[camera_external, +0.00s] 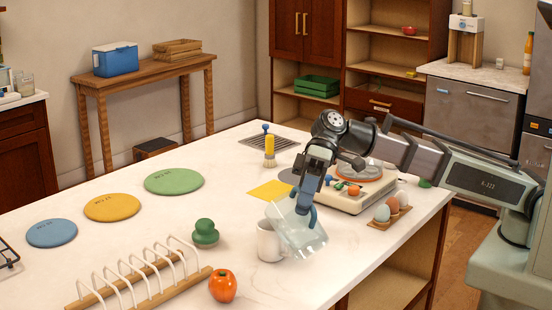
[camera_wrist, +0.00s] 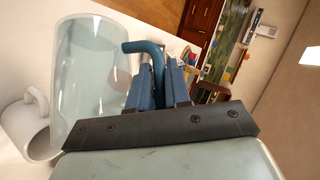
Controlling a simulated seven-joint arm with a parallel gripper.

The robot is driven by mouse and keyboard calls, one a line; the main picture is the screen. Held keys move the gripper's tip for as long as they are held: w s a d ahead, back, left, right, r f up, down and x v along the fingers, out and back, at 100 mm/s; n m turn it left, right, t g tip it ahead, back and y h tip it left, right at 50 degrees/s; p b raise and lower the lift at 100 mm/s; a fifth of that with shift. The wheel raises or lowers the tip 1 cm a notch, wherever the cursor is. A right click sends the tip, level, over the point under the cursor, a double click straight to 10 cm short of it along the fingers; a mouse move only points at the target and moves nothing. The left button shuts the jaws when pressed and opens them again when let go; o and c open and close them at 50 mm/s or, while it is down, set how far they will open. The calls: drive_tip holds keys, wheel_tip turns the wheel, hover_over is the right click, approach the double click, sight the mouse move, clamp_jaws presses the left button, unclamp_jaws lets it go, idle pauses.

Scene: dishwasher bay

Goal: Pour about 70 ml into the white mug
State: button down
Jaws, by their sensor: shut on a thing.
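A clear jug (camera_external: 306,236) with a blue handle hangs tilted to the left in my gripper (camera_external: 312,190). The gripper is shut on the handle, which also shows in the wrist view (camera_wrist: 143,47) between the fingers. The white mug (camera_external: 268,243) stands upright on the white counter. The jug's upper left rim is close above and beside the mug in the outside view; I cannot tell whether they touch. In the wrist view the mug (camera_wrist: 30,128) is at the lower left, partly behind the jug (camera_wrist: 85,75). I cannot make out any liquid in the jug or mug.
A green knobbed object (camera_external: 205,233), an orange-red fruit (camera_external: 223,286) and a white rack (camera_external: 140,280) stand left of the mug. A kitchen scale (camera_external: 345,199) and an egg holder (camera_external: 390,216) stand to the right. Coloured discs (camera_external: 112,207) lie at the left.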

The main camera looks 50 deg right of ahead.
sight(313, 219)
drive_tip(key=shift+w+d+r+g, duration=0.1)
drive_tip(key=shift+w+r+g, duration=0.2)
drive_tip(key=shift+w+r, duration=0.15)
drive_tip(key=shift+w+d+m+p, duration=0.1)
drive_tip(key=shift+m+p, duration=0.2)
drive_tip(key=shift+p, duration=0.05)
drive_tip(key=shift+w+d+r+m+g+y+p, duration=0.25)
drive_tip(key=shift+w+r+m+g+y+p, duration=0.3)
drive_tip(key=shift+p, duration=0.95)
idle(0.6)
drive_tip(key=shift+w, duration=0.15)
drive_tip(key=s+f+n+t+h, duration=0.1)
drive_tip(key=s+a+f+n+t, duration=0.1)
drive_tip(key=s+f, duration=0.1)
drive_tip(key=shift+s+f+h, duration=0.2)
drive_tip(key=shift+s+h, duration=0.1)
drive_tip(key=shift+h, duration=0.05)
drive_tip(key=shift+s+a+f+n+t+h+b, duration=0.15)
drive_tip(key=shift+s+f+n+t+b, duration=0.15)
drive_tip(key=shift+f+t, duration=0.2)
drive_tip(key=shift+s+a+f+n+t+h+b, duration=0.15)
drive_tip(key=shift+s+f+n+t+b, duration=0.15)
drive_tip(key=shift+f, duration=0.3)
idle(0.5)
